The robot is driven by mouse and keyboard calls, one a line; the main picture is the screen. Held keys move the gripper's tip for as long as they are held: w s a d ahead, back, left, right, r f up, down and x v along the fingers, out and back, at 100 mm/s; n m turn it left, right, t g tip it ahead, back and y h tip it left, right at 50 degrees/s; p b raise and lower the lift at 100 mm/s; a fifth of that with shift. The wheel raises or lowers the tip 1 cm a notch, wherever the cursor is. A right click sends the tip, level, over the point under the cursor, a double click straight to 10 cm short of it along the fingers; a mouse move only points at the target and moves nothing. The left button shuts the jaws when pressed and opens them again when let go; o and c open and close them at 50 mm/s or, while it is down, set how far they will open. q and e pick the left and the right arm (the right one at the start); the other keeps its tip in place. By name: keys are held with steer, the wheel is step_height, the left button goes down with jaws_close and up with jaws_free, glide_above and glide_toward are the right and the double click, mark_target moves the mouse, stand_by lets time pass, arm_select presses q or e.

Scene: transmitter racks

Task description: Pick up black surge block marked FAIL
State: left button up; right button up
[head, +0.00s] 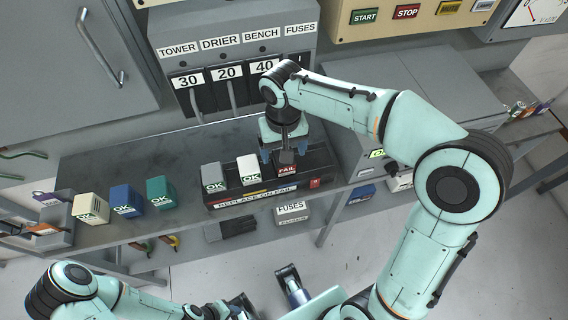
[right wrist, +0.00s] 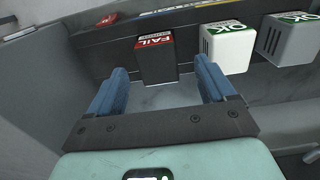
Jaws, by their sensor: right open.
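The black surge block (head: 287,170) has a red FAIL label. It sits at the right end of a black holder (head: 225,198) marked REPLACE ON FAIL, beside a white and a grey OK block. My right gripper (head: 285,158) is open just above it, one finger to each side in the head view. In the right wrist view, the FAIL block (right wrist: 156,66) shows between the open blue fingers (right wrist: 162,78), nearer the left one, with no clear contact. My left arm is at the lower left of the head view; its jaws cannot be made out clearly.
Cream (head: 90,208), blue (head: 127,201) and teal (head: 160,192) OK blocks stand on the shelf to the left. The white OK block (right wrist: 228,45) is close to the right finger in the wrist view. A fuse panel (head: 235,50) rises behind. A grey cabinet stands right.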

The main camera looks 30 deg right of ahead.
steer(key=f, duration=0.4)
steer(key=shift+w+d+f+b, duration=0.2)
steer(key=shift+f+b, duration=0.1)
steer(key=shift+f, duration=0.1)
steer(key=c, duration=1.1)
steer(key=shift+c, duration=0.2)
steer(key=shift+r, duration=0.1)
